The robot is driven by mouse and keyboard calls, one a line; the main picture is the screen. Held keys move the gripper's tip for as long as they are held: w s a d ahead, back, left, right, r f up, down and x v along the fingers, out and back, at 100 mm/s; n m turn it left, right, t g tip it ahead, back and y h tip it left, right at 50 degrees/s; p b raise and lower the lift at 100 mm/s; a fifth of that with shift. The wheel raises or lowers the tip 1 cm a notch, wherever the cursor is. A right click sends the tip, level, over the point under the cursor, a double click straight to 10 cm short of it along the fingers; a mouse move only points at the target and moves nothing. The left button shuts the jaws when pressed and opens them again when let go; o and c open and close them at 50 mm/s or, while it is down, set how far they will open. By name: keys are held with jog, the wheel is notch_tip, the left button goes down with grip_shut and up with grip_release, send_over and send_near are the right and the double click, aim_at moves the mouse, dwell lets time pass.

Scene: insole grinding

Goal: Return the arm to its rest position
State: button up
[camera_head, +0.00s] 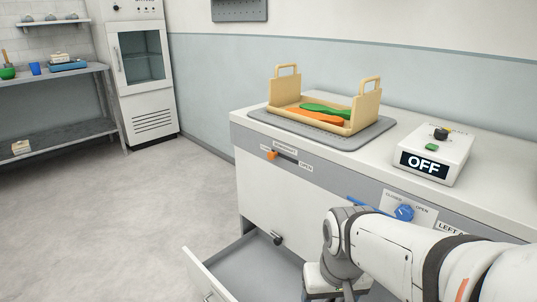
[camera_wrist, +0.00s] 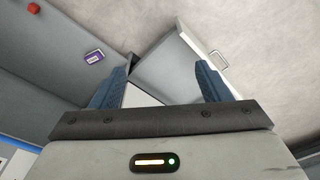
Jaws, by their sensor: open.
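My arm (camera_head: 400,255) reaches in from the lower right in the head view, in front of the white cabinet. My gripper's two blue fingers show in the wrist view, spread apart and empty (camera_wrist: 160,85). In the head view the fingers are hidden below the wrist, over the open drawer (camera_head: 250,262). The wrist view also shows the drawer's edge and handle (camera_wrist: 217,60) beyond the fingers.
A beige tray (camera_head: 345,128) with a green insole (camera_head: 327,110) and an orange insole (camera_head: 314,117) stands on a grey mat (camera_head: 262,117) on the cabinet top. A control box reading OFF (camera_head: 434,155) stands right. The floor (camera_head: 110,220) at left is clear.

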notch_tip(320, 180, up, 49)
jog(key=s+t+p, duration=0.1)
jog(key=t+p, duration=0.1)
jog(key=p, duration=3.8)
jog(key=shift+s+d+t+p, duration=0.15)
jog(key=shift+s+t+p, duration=0.15)
jog(key=shift+s+p, duration=0.1)
